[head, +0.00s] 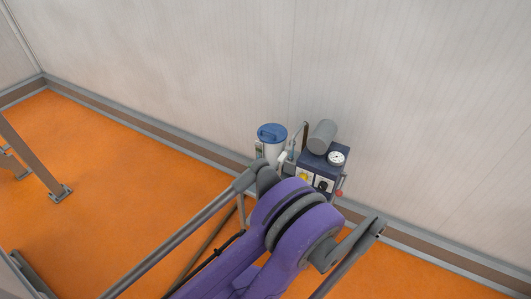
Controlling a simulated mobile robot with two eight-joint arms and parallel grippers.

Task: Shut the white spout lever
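A small white part (283,157), which looks like the spout lever, shows between a white canister with a blue lid (271,134) and a dark blue machine box (322,160). It is too small to tell whether it is open or shut. A purple and grey arm link of mine rises from the bottom and hides what lies below the box. Neither of my grippers can be made out in the head view.
The machine box carries a grey cylinder (322,136), a white dial gauge (336,157) and a red knob (339,193). It stands close to the pale wall (150,60).

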